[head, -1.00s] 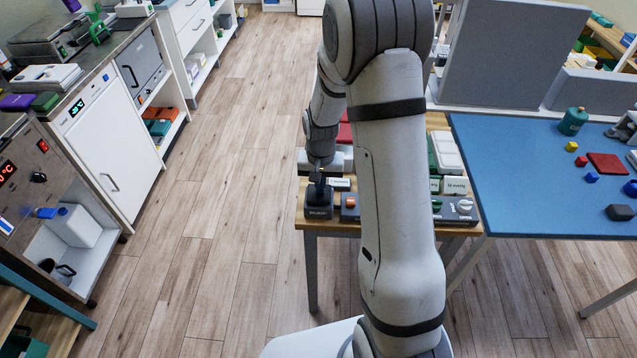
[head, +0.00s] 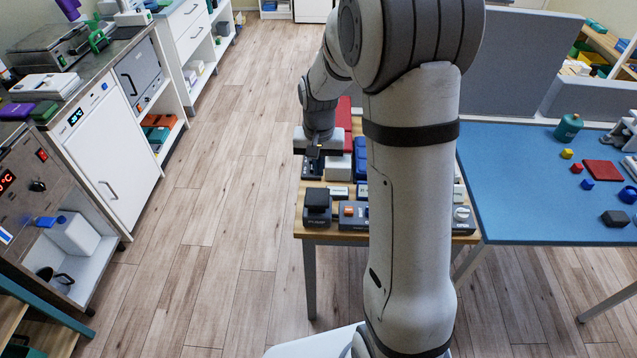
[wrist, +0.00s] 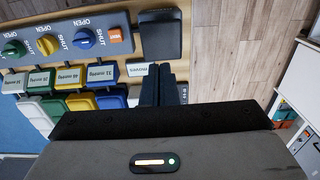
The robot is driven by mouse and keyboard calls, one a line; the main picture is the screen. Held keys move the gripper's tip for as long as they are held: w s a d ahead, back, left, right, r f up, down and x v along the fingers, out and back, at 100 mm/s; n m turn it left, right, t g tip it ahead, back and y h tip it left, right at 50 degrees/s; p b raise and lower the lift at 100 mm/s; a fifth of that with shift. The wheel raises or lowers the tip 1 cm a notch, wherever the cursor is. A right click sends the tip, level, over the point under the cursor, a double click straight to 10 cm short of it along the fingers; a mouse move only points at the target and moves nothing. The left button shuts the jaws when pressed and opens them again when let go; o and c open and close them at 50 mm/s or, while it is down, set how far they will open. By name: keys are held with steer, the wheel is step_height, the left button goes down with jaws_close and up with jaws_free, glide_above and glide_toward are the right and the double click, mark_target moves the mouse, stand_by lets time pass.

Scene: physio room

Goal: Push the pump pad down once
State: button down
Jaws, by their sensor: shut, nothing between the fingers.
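The pump pad (head: 317,198) is a black square block on a dark housing at the front left corner of the wooden table. In the wrist view the black pad (wrist: 161,36) lies just beyond my fingertips. My gripper (head: 315,157) is behind and above the pad in the head view, apart from it. In the wrist view its two dark fingers (wrist: 158,70) are together with nothing between them. The pad looks raised above its housing.
A grey control panel (wrist: 60,38) with coloured knobs and an orange button adjoins the pad. Labelled coloured boxes (wrist: 78,102) stand behind it. A blue-topped table (head: 530,210) stands to the right. The wooden floor (head: 230,200) is clear to the left.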

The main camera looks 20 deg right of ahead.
steer(key=shift+r, duration=1.7)
steer(key=s+r+n+t, duration=0.1)
steer(key=s+r, duration=0.4)
steer(key=s, duration=0.6)
steer(key=s+r+n+t, duration=0.2)
steer(key=s+r, duration=0.3)
steer(key=s, duration=0.5)
steer(key=shift+s+a+n, duration=0.3)
steer(key=shift+s+a, duration=0.1)
steer(key=shift+a, duration=0.05)
